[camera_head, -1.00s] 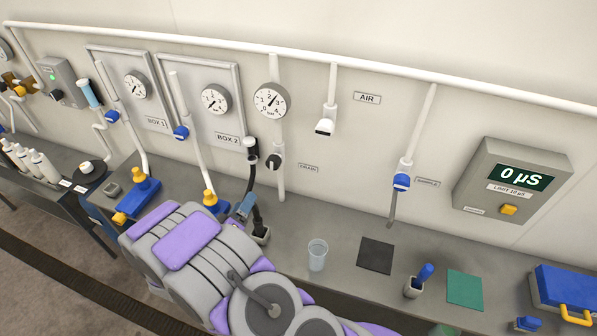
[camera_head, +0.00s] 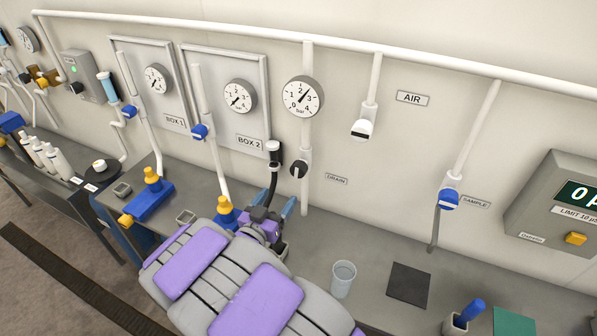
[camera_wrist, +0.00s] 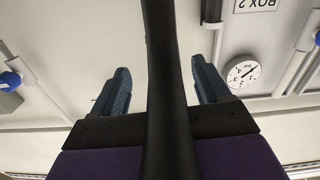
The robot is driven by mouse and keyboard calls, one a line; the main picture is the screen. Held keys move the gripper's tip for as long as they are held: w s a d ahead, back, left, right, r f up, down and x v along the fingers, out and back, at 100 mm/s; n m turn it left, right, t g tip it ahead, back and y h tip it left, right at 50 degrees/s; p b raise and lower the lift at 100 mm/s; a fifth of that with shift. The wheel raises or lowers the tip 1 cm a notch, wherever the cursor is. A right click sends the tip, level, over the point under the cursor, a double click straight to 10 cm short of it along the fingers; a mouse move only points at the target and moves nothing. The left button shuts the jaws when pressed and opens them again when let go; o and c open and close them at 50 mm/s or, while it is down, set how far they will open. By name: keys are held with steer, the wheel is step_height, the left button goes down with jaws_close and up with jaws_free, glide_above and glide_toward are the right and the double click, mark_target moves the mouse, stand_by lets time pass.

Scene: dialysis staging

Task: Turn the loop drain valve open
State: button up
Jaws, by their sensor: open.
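The drain valve is a black round knob (camera_head: 299,169) on a white vertical pipe, beside the DRAIN label (camera_head: 336,179) in the head view. A pressure gauge (camera_head: 303,96) sits above it on the same pipe. My gripper (camera_head: 271,204) is low and to the left of the knob, apart from it, above the bench. In the wrist view its two blue fingers (camera_wrist: 162,86) are spread with nothing held between them. A dark hose-like bar (camera_wrist: 162,60) crosses in front of the wrist camera. The knob is not identifiable in the wrist view.
A black hose (camera_head: 271,187) hangs from a connector just left of the knob, close to my gripper. The bench holds a clear cup (camera_head: 343,279), a dark mat (camera_head: 408,285) and a blue-and-yellow fitting (camera_head: 150,200).

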mark_target(295, 172)
steer(key=b+x, duration=0.1)
steer(key=x, duration=1.2)
steer(key=shift+f, duration=0.1)
steer(key=shift+c, duration=0.3)
steer(key=c, duration=1)
steer(key=shift+o, duration=0.2)
steer(key=shift+n+p, duration=0.4)
steer(key=shift+p, duration=0.95)
steer(key=o, duration=1)
steer(key=shift+a, duration=0.15)
